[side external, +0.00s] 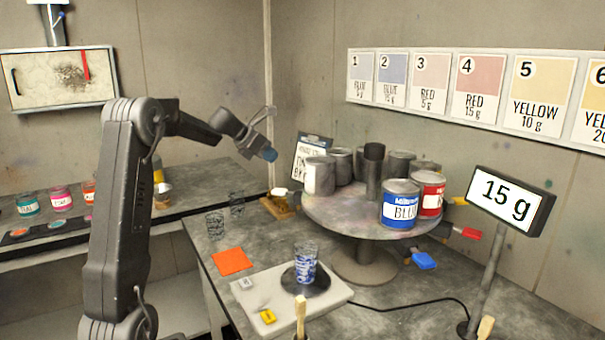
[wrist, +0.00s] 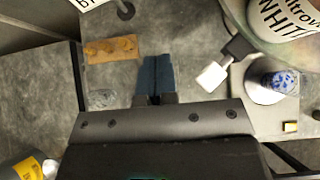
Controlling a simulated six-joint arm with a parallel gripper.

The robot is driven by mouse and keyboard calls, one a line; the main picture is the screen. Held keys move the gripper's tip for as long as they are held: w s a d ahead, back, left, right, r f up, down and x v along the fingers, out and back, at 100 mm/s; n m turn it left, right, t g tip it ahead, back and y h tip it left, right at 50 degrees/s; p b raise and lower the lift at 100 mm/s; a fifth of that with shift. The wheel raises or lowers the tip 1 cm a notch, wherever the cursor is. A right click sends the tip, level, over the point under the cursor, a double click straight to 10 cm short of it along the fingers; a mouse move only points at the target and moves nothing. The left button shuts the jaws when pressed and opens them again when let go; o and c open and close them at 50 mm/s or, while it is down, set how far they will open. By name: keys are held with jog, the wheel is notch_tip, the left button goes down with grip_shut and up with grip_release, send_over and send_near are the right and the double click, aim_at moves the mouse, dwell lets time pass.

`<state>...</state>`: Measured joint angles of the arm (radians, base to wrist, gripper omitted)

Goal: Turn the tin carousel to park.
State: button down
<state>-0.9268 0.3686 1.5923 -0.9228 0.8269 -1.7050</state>
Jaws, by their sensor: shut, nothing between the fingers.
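The tin carousel (side external: 325,210) is a round grey turntable on a pedestal. It bears a blue tin (side external: 401,210), a red tin (side external: 432,190), a white tin (side external: 318,180) and several grey tins. A blue paddle (side external: 424,261) and a red paddle (side external: 468,233) stick out from below its rim. In the wrist view the white tin (wrist: 285,18) is at the top right, and a white paddle (wrist: 213,76) lies right of my fingers. My gripper (side external: 268,154) is shut and empty, left of the carousel and apart from it. Its blue fingers (wrist: 155,78) are together in the wrist view.
A patterned cup (side external: 306,258) stands on the scale (side external: 335,292); the display (side external: 508,200) reads 15 g. A wooden block (side external: 279,207) lies left of the carousel, near clear cups (side external: 215,224) and an orange square (side external: 232,261). A sign (side external: 309,150) stands behind.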

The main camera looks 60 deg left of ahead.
jog(key=w+r+x, duration=0.1)
jog(key=x, duration=1.2)
jog(key=shift+w, duration=0.4)
jog(key=shift+w, duration=0.15)
